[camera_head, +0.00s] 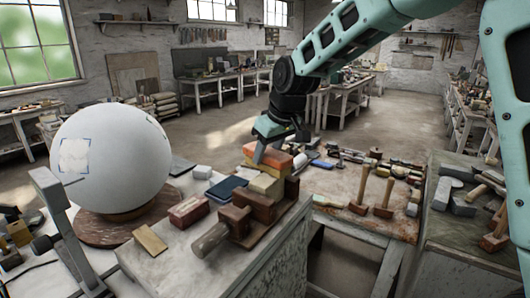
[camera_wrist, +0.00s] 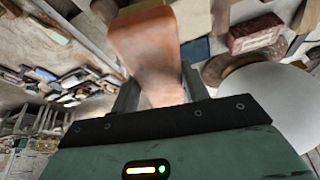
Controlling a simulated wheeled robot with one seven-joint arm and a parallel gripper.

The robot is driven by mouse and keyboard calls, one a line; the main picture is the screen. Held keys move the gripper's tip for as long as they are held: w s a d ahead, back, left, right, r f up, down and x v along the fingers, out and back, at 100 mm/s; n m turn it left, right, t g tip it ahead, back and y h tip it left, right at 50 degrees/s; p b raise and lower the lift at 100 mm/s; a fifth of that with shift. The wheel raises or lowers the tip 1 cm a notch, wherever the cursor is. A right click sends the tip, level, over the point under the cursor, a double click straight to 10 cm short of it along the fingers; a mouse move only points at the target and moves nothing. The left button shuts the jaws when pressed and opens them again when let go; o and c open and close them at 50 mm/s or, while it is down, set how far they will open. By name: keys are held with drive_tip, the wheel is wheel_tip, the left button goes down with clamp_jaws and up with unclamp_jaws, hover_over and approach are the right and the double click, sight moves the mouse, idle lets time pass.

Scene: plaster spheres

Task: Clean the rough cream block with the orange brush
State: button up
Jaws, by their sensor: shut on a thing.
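The orange brush (camera_head: 281,160) is in my gripper (camera_head: 261,155), above the block pile on the near workbench. In the wrist view the orange brush (camera_wrist: 147,42) fills the space between the two fingers of my gripper (camera_wrist: 158,88). Its bristles cannot be made out. A cream block (camera_head: 265,186) lies just below the brush, on or against brown blocks. It looks close under the brush, but I cannot tell whether they touch. The cream block's surface is too small to judge for roughness.
A large white plaster sphere (camera_head: 110,157) stands on a round base (camera_head: 100,232) at left. A dark red block (camera_head: 189,211), a blue block (camera_head: 226,189) and a brown wooden mallet (camera_head: 222,230) lie nearby. Many tools cover the bench (camera_head: 340,190) to the right.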

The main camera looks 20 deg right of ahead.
sight(279, 154)
drive_tip(key=shift+s+d+r, duration=0.2)
drive_tip(key=shift+s+r, duration=0.15)
drive_tip(key=shift+s, duration=0.1)
drive_tip(key=shift+s+d+f+b, duration=0.15)
drive_tip(key=shift+s+d+b, duration=0.2)
drive_tip(key=shift+s+d, duration=0.35)
drive_tip(key=shift+s+a, duration=0.1)
drive_tip(key=shift+f+b, duration=0.45)
drive_tip(key=shift+f, duration=0.2)
drive_tip(key=shift+s, duration=0.1)
drive_tip(key=shift+s+d+b, duration=0.3)
drive_tip(key=shift+s+d, duration=0.2)
drive_tip(key=shift+s, duration=0.4)
